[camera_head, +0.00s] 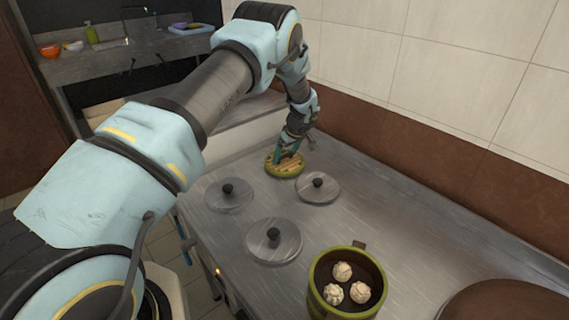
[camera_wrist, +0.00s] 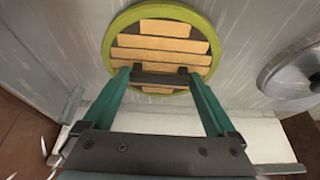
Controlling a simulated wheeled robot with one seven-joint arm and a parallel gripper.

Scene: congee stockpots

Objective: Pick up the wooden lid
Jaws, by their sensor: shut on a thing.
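The wooden lid (camera_head: 284,170) is round with a green rim and tan slats, and sits at the far end of the steel counter. In the wrist view the wooden lid (camera_wrist: 165,28) fills the upper middle. My gripper (camera_head: 290,158) is over the lid from above. In the wrist view my gripper (camera_wrist: 160,78) has its two teal fingers on either side of the dark handle bar across the slats, shut on it. Whether the lid touches the counter or is lifted slightly, I cannot tell.
Three metal lids with black knobs (camera_head: 229,194) (camera_head: 318,187) (camera_head: 274,240) lie on the counter nearby. A green-rimmed steamer (camera_head: 346,283) with three buns stands at the front. A tiled wall (camera_head: 440,70) rises along the right. The counter's right middle is clear.

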